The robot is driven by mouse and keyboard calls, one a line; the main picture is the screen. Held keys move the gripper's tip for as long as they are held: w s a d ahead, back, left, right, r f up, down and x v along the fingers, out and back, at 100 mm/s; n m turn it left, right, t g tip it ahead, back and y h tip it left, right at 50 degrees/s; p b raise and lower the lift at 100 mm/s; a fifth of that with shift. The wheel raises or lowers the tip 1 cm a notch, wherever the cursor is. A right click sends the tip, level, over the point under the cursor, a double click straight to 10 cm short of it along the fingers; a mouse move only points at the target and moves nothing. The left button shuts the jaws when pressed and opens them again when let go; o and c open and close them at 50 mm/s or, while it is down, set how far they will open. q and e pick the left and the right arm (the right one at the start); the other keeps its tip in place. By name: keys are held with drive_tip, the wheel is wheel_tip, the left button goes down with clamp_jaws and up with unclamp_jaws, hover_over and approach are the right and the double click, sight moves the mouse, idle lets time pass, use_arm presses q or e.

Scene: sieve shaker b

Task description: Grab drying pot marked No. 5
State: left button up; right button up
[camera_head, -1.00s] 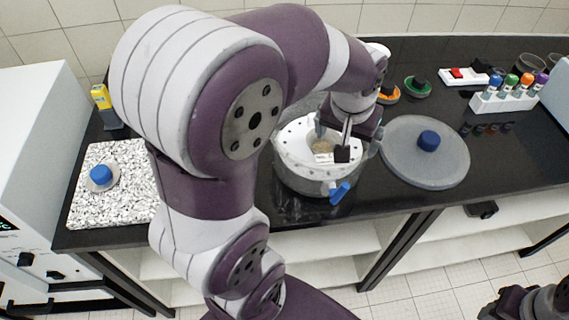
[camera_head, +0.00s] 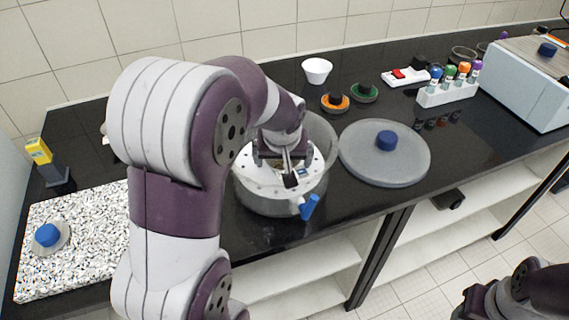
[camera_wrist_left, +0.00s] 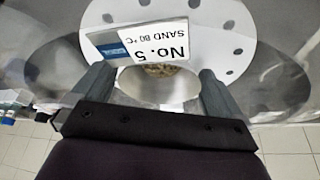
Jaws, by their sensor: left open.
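The drying pot marked No. 5 (camera_wrist_left: 160,85) is a small pale bowl with sand in it and a white label reading "No. 5 SAND 80 °C". It sits on the white perforated plate (camera_wrist_left: 215,25) inside a round desiccator (camera_head: 267,204) with a blue tap at its front. My left gripper (camera_head: 290,175) reaches down into the desiccator and is open; in the left wrist view its fingers (camera_wrist_left: 156,92) stand on either side of the pot. Contact with the pot cannot be told. My right gripper (camera_head: 478,303) shows only partly at the bottom right.
The desiccator lid (camera_head: 410,167) with a blue knob lies on the black bench right of the desiccator. Behind are a white bowl (camera_head: 316,70), orange and green round items, and a rack of markers (camera_head: 447,93). A speckled slab (camera_head: 90,255) lies left.

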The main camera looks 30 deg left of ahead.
use_arm(q)
drive_tip(key=shift+s, duration=0.1)
drive_tip(key=c, duration=0.8)
drive_tip(key=shift+r, duration=0.1)
drive_tip(key=shift+c, duration=0.2)
